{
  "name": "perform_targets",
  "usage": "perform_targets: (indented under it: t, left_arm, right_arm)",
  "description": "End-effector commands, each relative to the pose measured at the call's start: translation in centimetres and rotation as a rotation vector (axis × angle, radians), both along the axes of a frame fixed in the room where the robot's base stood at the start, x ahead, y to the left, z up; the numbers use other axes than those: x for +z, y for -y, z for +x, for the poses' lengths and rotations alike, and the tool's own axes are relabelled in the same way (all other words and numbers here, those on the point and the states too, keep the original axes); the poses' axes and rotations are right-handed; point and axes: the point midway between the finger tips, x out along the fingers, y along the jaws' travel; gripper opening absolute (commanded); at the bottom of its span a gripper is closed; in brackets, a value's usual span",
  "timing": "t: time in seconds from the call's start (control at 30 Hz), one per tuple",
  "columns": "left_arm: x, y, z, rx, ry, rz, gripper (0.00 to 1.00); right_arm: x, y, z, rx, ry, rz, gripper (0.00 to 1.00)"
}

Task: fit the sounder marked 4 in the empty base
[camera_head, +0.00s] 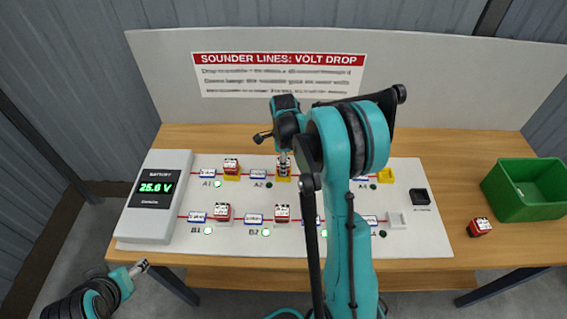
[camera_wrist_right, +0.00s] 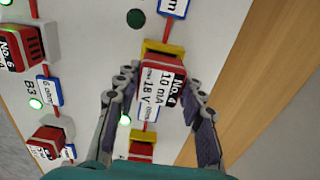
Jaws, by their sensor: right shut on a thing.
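My right gripper (camera_head: 284,160) is shut on the red and white sounder marked No. 4 (camera_wrist_right: 163,82), its two fingers on either side in the right wrist view. That sounder is over the yellow base at A2 (camera_wrist_right: 162,48); I cannot tell whether it is fully seated. The A2 lamp (camera_head: 270,184) is dark. At the right end of the board, a yellow base (camera_head: 386,176) and a white base (camera_head: 397,220) stand empty. My left gripper (camera_head: 139,268) is low at the left, away from the board; its jaws are too small to read.
Sounders sit in neighbouring bases, such as A1 (camera_head: 231,165) and No. 6 (camera_wrist_right: 20,45). A loose sounder (camera_head: 479,227) lies on the table by a green bin (camera_head: 525,195). A battery box (camera_head: 155,195) reads 25.0 V or similar.

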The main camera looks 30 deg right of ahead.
Motion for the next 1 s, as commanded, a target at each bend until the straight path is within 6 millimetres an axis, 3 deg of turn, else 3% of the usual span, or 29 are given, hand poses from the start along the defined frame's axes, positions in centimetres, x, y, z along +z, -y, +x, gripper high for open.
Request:
perform_targets:
  t: [0.87,0.9,0.97,1.0]
  left_arm:
    - [-0.9,0.0,0.0,0.0,0.0,0.0,0.6]
    - [-0.9,0.0,0.0,0.0,0.0,0.0,0.6]
    - [-0.9,0.0,0.0,0.0,0.0,0.0,0.6]
    - [-0.9,0.0,0.0,0.0,0.0,0.0,0.6]
  right_arm:
    - [-1.1,0.0,0.0,0.0,0.0,0.0,0.06]
    - [-1.1,0.0,0.0,0.0,0.0,0.0,0.44]
    - [-1.1,0.0,0.0,0.0,0.0,0.0,0.6]
    - [-1.1,0.0,0.0,0.0,0.0,0.0,0.63]
